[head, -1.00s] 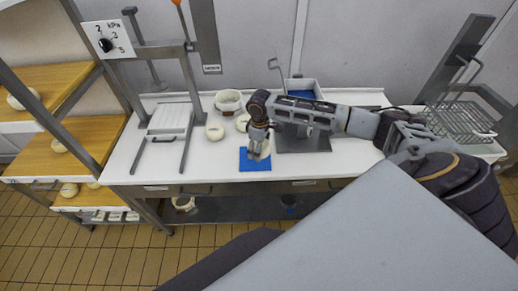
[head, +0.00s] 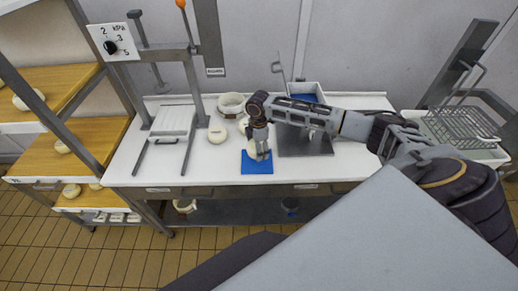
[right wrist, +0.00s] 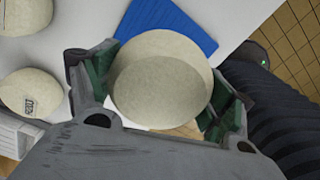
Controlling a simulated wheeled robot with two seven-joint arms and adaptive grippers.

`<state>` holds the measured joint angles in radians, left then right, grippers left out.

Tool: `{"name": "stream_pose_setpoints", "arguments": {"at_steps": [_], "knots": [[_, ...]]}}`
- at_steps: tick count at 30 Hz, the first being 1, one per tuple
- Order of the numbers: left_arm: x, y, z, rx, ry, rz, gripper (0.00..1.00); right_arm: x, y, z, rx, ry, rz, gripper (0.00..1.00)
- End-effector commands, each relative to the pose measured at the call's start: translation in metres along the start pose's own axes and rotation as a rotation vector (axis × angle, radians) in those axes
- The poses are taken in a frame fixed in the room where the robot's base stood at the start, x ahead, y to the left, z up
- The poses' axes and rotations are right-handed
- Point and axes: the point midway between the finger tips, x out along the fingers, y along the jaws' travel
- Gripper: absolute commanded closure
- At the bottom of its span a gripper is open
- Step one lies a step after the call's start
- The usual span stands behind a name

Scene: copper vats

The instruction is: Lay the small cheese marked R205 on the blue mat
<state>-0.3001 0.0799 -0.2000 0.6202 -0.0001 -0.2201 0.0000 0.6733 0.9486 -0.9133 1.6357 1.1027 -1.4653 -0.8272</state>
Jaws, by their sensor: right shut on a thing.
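The blue mat (head: 256,168) lies at the front edge of the white table, and its corner shows in the right wrist view (right wrist: 180,18). My right gripper (head: 260,152) is over the mat, pointing down. It is shut on a small round pale cheese (right wrist: 160,85), with a green-padded finger on either side. No mark shows on the visible face of this cheese. Whether it touches the mat or hangs just above it, I cannot tell. My left gripper is not in view.
Another cheese (head: 217,134) stands left of the mat; a marked cheese (right wrist: 30,93) in the wrist view has lettering I cannot read reliably. A white pot (head: 231,104) stands behind. The press (head: 172,120) is at the left, a grey plate (head: 305,143) right of the mat.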

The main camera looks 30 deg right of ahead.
Motion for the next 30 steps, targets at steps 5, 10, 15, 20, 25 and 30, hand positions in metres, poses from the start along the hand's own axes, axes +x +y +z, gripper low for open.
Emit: {"name": "stream_pose_setpoints", "arguments": {"at_steps": [5,10,15,20,25,30], "knots": [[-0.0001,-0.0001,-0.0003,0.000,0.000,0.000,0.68,-0.0009,0.0028,-0.0025,-0.139,0.002,-0.002,0.56],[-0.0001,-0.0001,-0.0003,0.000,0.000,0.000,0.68,-0.0009,0.0043,-0.0040,-0.265,0.002,-0.005,0.56],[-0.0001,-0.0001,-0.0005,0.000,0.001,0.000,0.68,-0.0008,0.0044,-0.0040,-0.356,0.003,-0.008,0.56],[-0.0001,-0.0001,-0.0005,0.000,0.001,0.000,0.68,-0.0008,0.0044,-0.0040,-0.396,0.003,-0.009,0.56],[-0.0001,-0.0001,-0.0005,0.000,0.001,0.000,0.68,-0.0008,0.0044,-0.0040,-0.402,0.004,-0.009,0.56],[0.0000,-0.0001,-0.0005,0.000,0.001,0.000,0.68,-0.0008,0.0044,-0.0039,-0.401,0.004,-0.009,0.56]]}}
